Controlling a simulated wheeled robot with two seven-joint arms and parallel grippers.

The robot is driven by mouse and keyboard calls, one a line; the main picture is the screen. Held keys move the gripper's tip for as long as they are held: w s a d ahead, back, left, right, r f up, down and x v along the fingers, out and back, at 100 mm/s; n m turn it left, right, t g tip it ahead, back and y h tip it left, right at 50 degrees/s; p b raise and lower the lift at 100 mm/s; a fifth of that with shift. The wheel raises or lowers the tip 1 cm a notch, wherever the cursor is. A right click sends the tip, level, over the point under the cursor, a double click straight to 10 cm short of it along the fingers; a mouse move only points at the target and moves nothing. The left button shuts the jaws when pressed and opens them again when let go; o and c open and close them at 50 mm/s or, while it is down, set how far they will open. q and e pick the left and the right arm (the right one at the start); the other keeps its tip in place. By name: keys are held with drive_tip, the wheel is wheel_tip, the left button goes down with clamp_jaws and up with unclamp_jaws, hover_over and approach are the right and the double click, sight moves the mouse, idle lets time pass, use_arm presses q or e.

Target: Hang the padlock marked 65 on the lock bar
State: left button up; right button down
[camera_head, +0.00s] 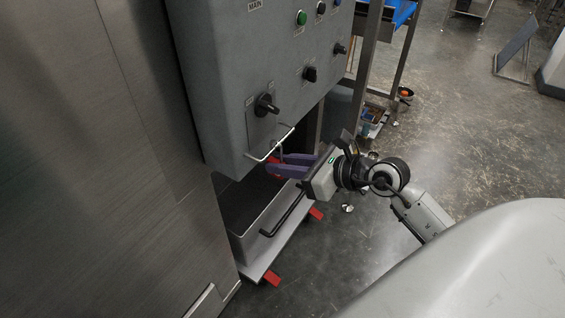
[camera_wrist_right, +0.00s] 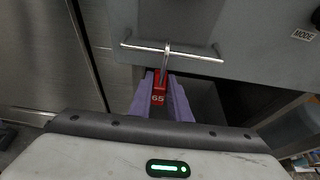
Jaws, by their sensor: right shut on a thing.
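The red padlock marked 65 (camera_wrist_right: 158,98) is between the purple fingers of my right gripper (camera_wrist_right: 161,78), which is shut on it. In the head view a little of the red padlock (camera_head: 274,167) shows between the fingers of my right gripper (camera_head: 277,164). The lock bar (camera_wrist_right: 198,56) is a thin metal bar on the front of the grey cabinet; it also shows in the head view (camera_head: 262,157). The padlock's metal shackle (camera_wrist_right: 167,52) reaches up to the bar and overlaps it in the picture. I cannot tell whether it is around the bar. My left gripper is not in view.
The grey cabinet (camera_head: 215,75) has a black rotary switch (camera_head: 265,104) just above the bar. A grey bin (camera_head: 262,218) with a black handle stands below, on a base with red feet. A steel panel (camera_head: 100,150) is at the left. Open floor lies to the right.

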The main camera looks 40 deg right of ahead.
drive_tip(key=c, duration=1.6)
unclamp_jaws()
drive_tip(key=shift+o, duration=0.2)
drive_tip(key=shift+s, duration=0.1)
drive_tip(key=v, duration=1)
drive_tip(key=shift+b, duration=0.4)
drive_tip(key=shift+r, duration=0.1)
